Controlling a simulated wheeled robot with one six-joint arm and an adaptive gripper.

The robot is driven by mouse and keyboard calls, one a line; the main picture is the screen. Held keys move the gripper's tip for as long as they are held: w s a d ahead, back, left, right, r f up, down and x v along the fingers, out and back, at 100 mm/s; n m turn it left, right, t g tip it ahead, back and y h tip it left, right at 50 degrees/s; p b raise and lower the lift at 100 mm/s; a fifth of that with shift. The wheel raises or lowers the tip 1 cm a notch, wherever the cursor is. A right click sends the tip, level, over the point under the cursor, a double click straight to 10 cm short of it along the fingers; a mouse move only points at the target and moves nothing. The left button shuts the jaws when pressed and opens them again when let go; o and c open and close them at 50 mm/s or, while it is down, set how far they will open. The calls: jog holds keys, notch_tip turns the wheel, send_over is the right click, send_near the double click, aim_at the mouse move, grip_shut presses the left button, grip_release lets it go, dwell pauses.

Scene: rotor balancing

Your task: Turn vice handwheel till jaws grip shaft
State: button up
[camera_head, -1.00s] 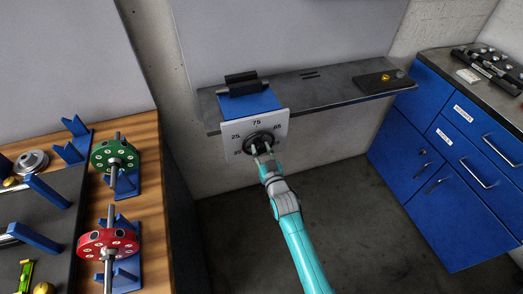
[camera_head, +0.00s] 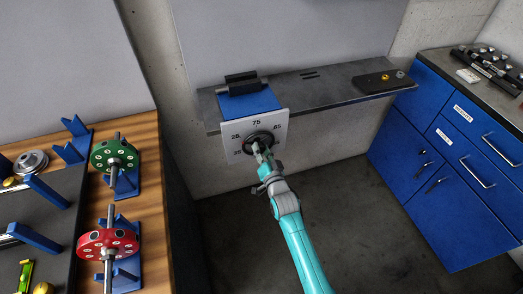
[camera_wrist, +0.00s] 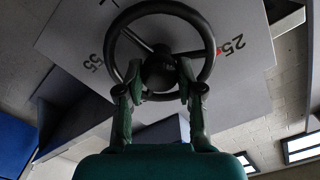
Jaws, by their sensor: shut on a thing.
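The vice (camera_head: 250,101) has a blue body and dark jaws (camera_head: 241,83) and stands on the grey wall shelf. A dark shaft lies at the jaws; whether they touch it I cannot tell. The white dial plate (camera_head: 235,130) on the vice's front carries numbers such as 25, 75 and 65. The black handwheel (camera_head: 260,139) sits at its middle, and its rim and spokes show in the wrist view (camera_wrist: 160,8). My gripper (camera_head: 262,155) is shut on the handwheel, its fingers (camera_wrist: 160,92) on either side of the hub area.
A dark plate with small brass and grey parts (camera_head: 386,79) lies on the right of the shelf (camera_head: 325,85). Blue drawer cabinets (camera_head: 450,150) stand at right. A wooden bench (camera_head: 150,210) at left holds green (camera_head: 114,155) and red (camera_head: 107,243) rotors on blue stands.

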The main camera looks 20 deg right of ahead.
jog(key=shift+m, duration=0.8)
jog(key=o, duration=1.2)
jog(key=shift+c, duration=0.2)
jog(key=shift+s, duration=0.1)
jog(key=s, duration=1.1)
jog(key=shift+s, duration=0.4)
